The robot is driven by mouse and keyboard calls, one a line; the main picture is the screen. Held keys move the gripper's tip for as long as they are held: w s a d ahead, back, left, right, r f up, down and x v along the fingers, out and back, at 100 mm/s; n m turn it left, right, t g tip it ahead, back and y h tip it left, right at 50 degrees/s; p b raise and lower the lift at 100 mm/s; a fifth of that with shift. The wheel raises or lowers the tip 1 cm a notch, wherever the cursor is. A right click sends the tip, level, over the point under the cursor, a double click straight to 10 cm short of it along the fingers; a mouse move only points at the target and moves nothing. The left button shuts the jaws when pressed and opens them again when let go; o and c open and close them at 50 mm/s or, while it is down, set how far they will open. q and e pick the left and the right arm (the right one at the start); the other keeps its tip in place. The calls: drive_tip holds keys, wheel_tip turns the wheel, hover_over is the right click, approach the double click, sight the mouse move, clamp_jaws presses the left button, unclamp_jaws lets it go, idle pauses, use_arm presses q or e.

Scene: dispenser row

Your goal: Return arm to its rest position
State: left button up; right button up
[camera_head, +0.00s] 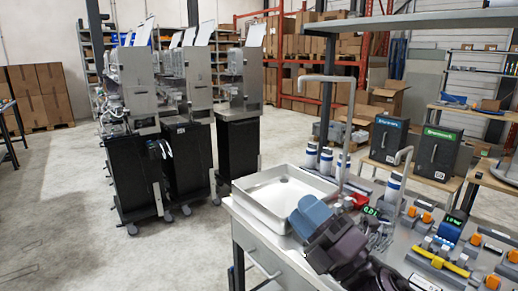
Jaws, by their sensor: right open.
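My right gripper (322,228) shows at the lower middle of the head view, above the near edge of the workbench (262,234). It has one blue-grey finger and one darker purple-grey finger, spread apart. It is open, and I see nothing held between the fingers. It overlaps the near right corner of a white tray (247,201) in the picture; I cannot tell whether it touches it. My left gripper is not in view.
White-and-blue bottles (326,160) stand behind the tray. Black dispenser carts (238,150) stand at left. The floor at far left is clear.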

drive_tip(key=s+d+f+m+h, duration=0.3)
drive_tip(key=d+f+m+h, duration=1.1)
drive_tip(key=f+m+h, duration=0.45)
drive_tip(key=s+d+f+m+g, duration=0.3)
drive_tip(key=s+f+m+g, duration=0.3)
drive_tip(key=s, duration=0.5)
drive_tip(key=s+d+f+m+g, duration=0.3)
drive_tip(key=s+f+m+g, duration=0.2)
drive_tip(key=s+f+g, duration=0.45)
drive_tip(key=w+f+t+y+b, duration=0.1)
drive_tip(key=w+f+t+b, duration=0.2)
drive_tip(key=f+t, duration=0.2)
drive_tip(key=w+f+t+b, duration=0.2)
drive_tip(key=f+t+b, duration=0.1)
drive_tip(key=f, duration=0.7)
drive_tip(key=shift+w+a+n+t+y, duration=0.35)
drive_tip(key=shift+w+n+t, duration=0.1)
drive_tip(key=shift+t, duration=0.4)
drive_tip(key=shift+r, duration=0.1)
